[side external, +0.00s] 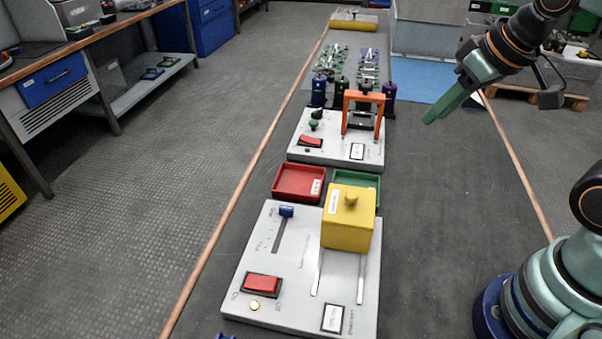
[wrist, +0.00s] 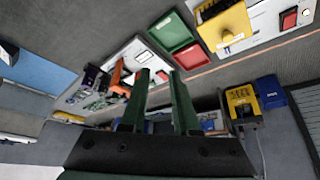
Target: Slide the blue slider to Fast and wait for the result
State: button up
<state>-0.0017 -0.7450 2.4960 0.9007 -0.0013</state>
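The blue slider (side external: 286,211) sits at the far end of a dark slot on the near grey panel (side external: 290,320) in the side external view. Small print beside the slot is too small to read. The same panel carries a red rocker switch (side external: 262,284), a small round pale-yellow lamp (side external: 254,305) and a yellow box (side external: 346,230) with a knob on two rails. The wrist view shows the yellow box (wrist: 224,28) and red switch (wrist: 288,19), not the slider. My gripper (side external: 430,119) is high to the right, apart from the panel. Its green fingers (wrist: 158,73) are apart and empty.
A red tray (side external: 299,183) and a green tray (side external: 358,180) lie behind the panel. The dark bench surface (side external: 440,210) right of the panels is clear.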

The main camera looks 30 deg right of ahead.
jog(key=w+a+n+g, duration=0.1)
jog(key=w+a+n, duration=0.1)
jog(key=w+a, duration=0.2)
jog(key=n+g, duration=0.5)
jog(key=n, duration=0.2)
send_near(286, 207)
jog(key=shift+s+f, duration=0.15)
jog(key=shift+f, duration=4.1)
grip_shut()
